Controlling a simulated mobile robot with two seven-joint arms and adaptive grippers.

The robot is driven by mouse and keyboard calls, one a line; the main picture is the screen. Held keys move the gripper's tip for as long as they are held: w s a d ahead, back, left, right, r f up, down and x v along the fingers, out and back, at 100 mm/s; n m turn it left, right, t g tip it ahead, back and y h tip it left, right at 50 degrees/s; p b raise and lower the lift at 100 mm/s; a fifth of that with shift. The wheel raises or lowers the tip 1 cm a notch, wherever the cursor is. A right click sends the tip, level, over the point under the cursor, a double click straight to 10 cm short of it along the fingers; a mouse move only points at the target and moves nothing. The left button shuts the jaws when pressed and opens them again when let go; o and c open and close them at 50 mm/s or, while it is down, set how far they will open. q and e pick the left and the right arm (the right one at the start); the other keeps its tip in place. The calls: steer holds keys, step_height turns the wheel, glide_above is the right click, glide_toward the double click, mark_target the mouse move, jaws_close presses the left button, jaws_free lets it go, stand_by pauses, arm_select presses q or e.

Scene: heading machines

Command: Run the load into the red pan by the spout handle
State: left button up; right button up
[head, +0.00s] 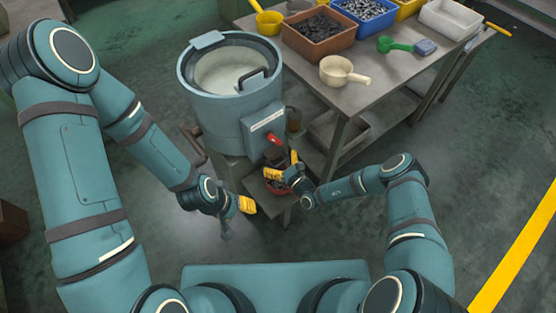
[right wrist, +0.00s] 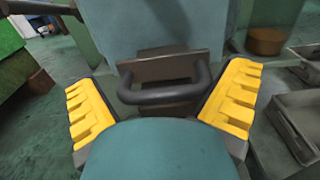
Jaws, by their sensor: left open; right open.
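The teal drum machine (head: 235,115) stands at upper centre in the head view, with a pale bowl in its open top. A red-ended lever (head: 273,138) sticks out of its front. The red pan (head: 277,190) sits low in front, partly hidden by my right gripper (head: 284,167). My right gripper is open; its yellow fingers also show in the right wrist view (right wrist: 160,103). There a dark U-shaped handle (right wrist: 163,97) on a grey plate lies between the fingers, with gaps at both sides. My left gripper (head: 238,207) is open and empty, left of the pan.
A grey workbench (head: 375,88) stands right of the machine. It carries an orange-brown bin (head: 319,47), a blue bin (head: 364,20), a white bin (head: 450,20), a cream scoop (head: 340,72) and a green scoop (head: 395,45). Floor at left of the machine is clear.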

steer(key=v, duration=1.2)
steer(key=s+a+r+n+g+y, duration=0.2)
steer(key=s+a+r+n+g, duration=0.15)
steer(key=s+n+g, duration=0.35)
steer(key=s+a+r+n+g+y, duration=0.2)
steer(key=s+a+n+g, duration=0.2)
steer(key=s+n+g, duration=0.3)
steer(key=s+d+r+n+g+h, duration=0.1)
steer(key=s+d+n+g+h, duration=0.35)
steer(key=n+h, duration=0.2)
steer(key=w+d+r+n+t+h, duration=0.4)
steer(key=r+n+t, duration=0.1)
steer(key=r+n, duration=0.1)
steer(key=shift+r+n, duration=0.35)
steer(key=shift+r, duration=0.1)
steer(key=shift+t, duration=0.25)
